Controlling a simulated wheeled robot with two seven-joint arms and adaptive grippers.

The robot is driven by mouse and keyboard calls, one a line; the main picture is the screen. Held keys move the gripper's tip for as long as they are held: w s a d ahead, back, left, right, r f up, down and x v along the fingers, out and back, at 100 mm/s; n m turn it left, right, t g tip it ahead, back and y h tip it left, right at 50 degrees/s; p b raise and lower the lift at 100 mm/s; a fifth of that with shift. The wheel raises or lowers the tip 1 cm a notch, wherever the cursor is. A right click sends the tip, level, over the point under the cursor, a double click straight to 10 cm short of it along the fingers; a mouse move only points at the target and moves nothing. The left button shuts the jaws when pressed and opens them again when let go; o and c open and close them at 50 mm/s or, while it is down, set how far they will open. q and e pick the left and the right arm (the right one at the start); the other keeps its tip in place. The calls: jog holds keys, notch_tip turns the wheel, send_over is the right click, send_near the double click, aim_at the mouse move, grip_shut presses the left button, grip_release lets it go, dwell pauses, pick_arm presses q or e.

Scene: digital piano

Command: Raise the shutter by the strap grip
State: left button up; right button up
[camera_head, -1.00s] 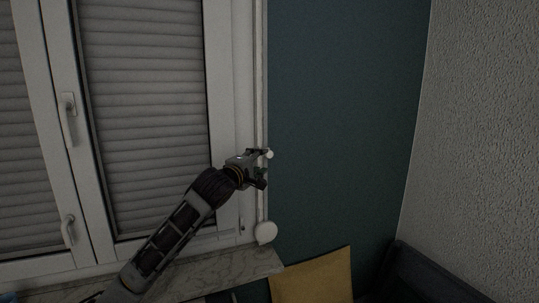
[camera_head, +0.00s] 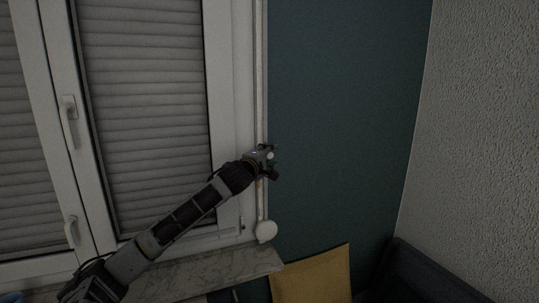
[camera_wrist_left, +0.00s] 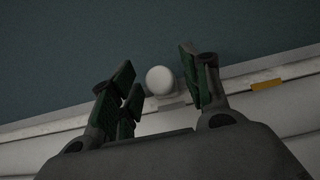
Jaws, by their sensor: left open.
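The strap grip is a small white knob, seen in the left wrist view (camera_wrist_left: 161,80) between the two open fingers, and in the head view (camera_head: 270,155) partly hidden by the gripper. My left gripper (camera_head: 272,160) is open around the knob; it also shows in the left wrist view (camera_wrist_left: 158,82). I cannot tell whether the fingers touch the knob. The strap (camera_head: 261,85) runs vertically along the right edge of the window frame. The shutter (camera_head: 145,90) is lowered behind the glass. My right gripper is out of view.
A round white strap winder (camera_head: 266,232) sits below the gripper, near the marble sill (camera_head: 225,264). Window handles (camera_head: 70,115) stand out at left. A yellow cushion (camera_head: 312,276) and a dark seat (camera_head: 425,276) are below right. The dark teal wall (camera_head: 340,110) is clear.

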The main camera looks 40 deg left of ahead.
pick_arm(q)
jog(key=shift+w+a, duration=0.15)
jog(key=shift+w, duration=0.25)
jog(key=shift+c, duration=0.5)
grip_shut()
